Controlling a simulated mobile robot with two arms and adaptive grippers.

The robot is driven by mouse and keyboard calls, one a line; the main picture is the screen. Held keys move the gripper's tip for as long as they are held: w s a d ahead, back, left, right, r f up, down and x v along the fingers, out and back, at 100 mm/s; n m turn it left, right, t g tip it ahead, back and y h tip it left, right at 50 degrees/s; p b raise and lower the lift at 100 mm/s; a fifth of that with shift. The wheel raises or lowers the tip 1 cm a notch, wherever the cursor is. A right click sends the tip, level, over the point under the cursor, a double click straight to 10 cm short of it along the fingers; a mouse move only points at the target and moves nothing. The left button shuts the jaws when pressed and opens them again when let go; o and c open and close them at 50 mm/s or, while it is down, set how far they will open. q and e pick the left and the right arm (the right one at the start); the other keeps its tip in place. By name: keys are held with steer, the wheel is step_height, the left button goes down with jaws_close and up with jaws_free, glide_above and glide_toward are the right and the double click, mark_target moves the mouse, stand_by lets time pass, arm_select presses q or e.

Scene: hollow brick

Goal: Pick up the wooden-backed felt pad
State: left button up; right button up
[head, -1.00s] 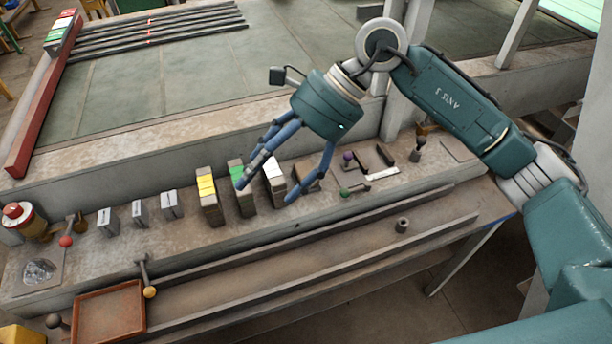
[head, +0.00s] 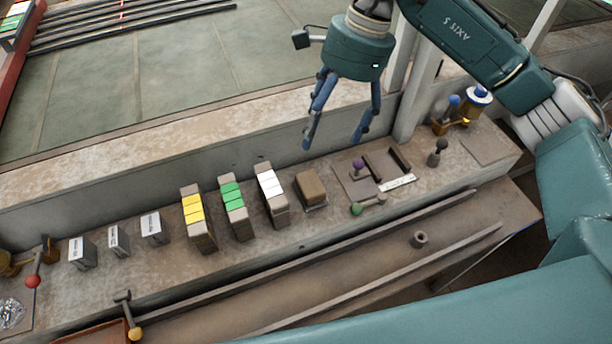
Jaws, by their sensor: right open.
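The wooden-backed felt pad (head: 311,187) looks like a small brown block on a thin pale base. It sits on the stone ledge, right of the block with white labels. My right gripper (head: 334,143) is open and empty, fingers pointing down. In the picture it shows above and slightly right of the pad, apart from it. Nothing hides the pad. My left gripper is not in view.
Blocks with white (head: 271,193), green (head: 232,205) and yellow (head: 194,212) labels stand left of the pad. A tray with a purple knob (head: 358,165) and a green-knobbed lever (head: 357,209) lie to the right. A low wall (head: 230,145) runs behind.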

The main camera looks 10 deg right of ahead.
step_height(320, 180, down, 3)
steer(key=b, duration=0.6)
glide_toward(313, 182)
steer(key=p+x, duration=0.1)
steer(key=x, duration=0.3)
steer(key=shift+w+a+f, duration=0.15)
steer(key=shift+w+a, duration=0.05)
steer(key=shift+a, duration=0.05)
steer(key=shift+a+f, duration=0.1)
steer(key=shift+f, duration=0.25)
steer(key=x, duration=0.1)
steer(key=p+x, duration=0.1)
steer(key=x, duration=0.1)
steer(key=p+x, duration=0.1)
steer(key=shift+s+f, duration=0.35)
steer(key=shift+f, duration=0.35)
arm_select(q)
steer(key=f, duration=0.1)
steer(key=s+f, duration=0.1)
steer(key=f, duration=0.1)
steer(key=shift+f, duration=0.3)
arm_select(e)
steer(key=c, duration=1.3)
